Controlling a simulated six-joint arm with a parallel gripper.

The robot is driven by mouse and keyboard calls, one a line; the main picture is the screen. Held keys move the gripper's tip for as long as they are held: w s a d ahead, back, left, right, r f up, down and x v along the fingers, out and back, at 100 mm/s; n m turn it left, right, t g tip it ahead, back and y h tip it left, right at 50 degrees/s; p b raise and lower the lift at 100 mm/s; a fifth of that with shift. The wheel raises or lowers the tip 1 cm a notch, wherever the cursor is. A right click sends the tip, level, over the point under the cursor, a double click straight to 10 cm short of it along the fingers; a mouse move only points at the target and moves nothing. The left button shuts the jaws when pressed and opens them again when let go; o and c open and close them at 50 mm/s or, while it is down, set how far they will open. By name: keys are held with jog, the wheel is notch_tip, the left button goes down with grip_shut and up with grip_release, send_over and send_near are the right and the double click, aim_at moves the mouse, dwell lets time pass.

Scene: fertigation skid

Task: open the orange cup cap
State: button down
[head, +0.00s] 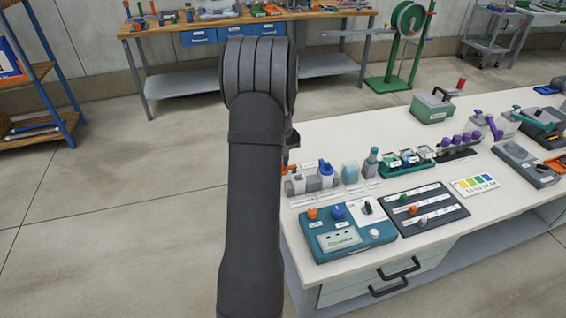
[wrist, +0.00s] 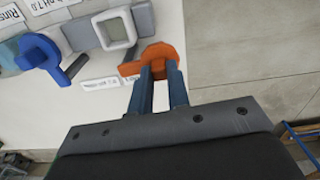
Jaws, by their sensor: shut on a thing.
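The orange cup cap (wrist: 150,58) is at the upper middle of the wrist view, beside a grey block with a pale square top (wrist: 117,30). My gripper (wrist: 162,70) is shut on the cap, its two blue fingers close together at the cap's near side. The fingers hide part of the cap, and I cannot tell how it sits on its cup. In the head view my arm hides the gripper; only a bit of orange (head: 286,168) shows at the bench's left edge.
A blue cap with a lever (wrist: 40,52) is to the left in the wrist view. In the head view, bottles (head: 349,172), a teal control box (head: 342,232) and a dark panel (head: 425,208) stand on the white bench (head: 345,132). Open floor lies left of the bench.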

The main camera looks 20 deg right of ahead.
jog(key=shift+w+m, duration=0.4)
jog(key=shift+m, duration=0.5)
jog(key=c, duration=1.4)
grip_release()
jog(key=shift+o, duration=0.2)
jog(key=shift+r, duration=0.15)
notch_tip(320, 180, up, 17)
jog(key=shift+r, duration=0.1)
notch_tip(320, 180, down, 18)
jog(key=shift+r, duration=0.2)
